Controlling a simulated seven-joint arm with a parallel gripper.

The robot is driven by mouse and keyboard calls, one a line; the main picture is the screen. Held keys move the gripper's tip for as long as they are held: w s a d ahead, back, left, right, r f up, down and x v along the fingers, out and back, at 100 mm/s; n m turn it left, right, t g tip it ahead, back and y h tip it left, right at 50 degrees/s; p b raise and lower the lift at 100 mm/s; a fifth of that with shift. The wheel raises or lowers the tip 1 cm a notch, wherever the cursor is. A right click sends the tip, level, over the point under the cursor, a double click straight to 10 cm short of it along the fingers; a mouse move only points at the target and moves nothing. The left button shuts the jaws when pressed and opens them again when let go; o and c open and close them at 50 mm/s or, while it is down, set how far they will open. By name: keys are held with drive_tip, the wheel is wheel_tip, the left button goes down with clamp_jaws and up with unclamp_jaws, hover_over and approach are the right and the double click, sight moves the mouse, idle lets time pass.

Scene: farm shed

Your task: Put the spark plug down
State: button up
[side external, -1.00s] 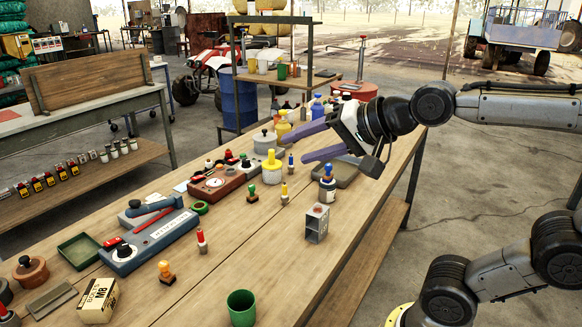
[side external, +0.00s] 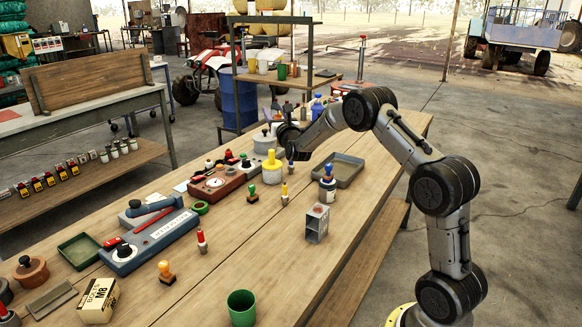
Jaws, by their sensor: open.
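My gripper (side external: 278,110) is at the far part of the workbench, among the pots and bottles there. It is open, but my wrist and the clutter hide most of it, with only a bit of purple finger showing. I cannot make out a spark plug in it. Several small slim pieces stand upright on the bench: a red-topped one (side external: 202,241), a yellow-topped one (side external: 284,194) and a blue-topped one (side external: 291,168) close below my wrist. I cannot tell whether any of these is the spark plug.
On the wooden workbench (side external: 250,250) stand a blue-grey device (side external: 150,240), a red-brown gauge box (side external: 222,182), a grey tray (side external: 338,169), a metal box (side external: 317,222), a green cup (side external: 241,307) and a yellow-topped pot (side external: 271,168). The front right of the bench is mostly clear.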

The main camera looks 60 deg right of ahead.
sight(291, 164)
drive_tip(key=s+d+f+g, duration=0.1)
drive_tip(key=d+f, duration=0.1)
drive_tip(key=f, duration=0.4)
drive_tip(key=s+d+f+g, duration=0.1)
drive_tip(key=d+f, duration=0.1)
drive_tip(key=f, duration=0.4)
drive_tip(key=s+d+f, duration=0.1)
drive_tip(key=d+f, duration=0.1)
drive_tip(key=f, duration=0.4)
drive_tip(key=shift+s+d+f+m+g, duration=0.1)
drive_tip(key=shift+d+m+g, duration=0.2)
drive_tip(key=shift+g, duration=0.1)
drive_tip(key=shift+f, duration=0.85)
drive_tip(key=shift+d+f, duration=0.1)
drive_tip(key=shift+f, duration=0.05)
drive_tip(key=shift+x, duration=2.4)
clamp_jaws()
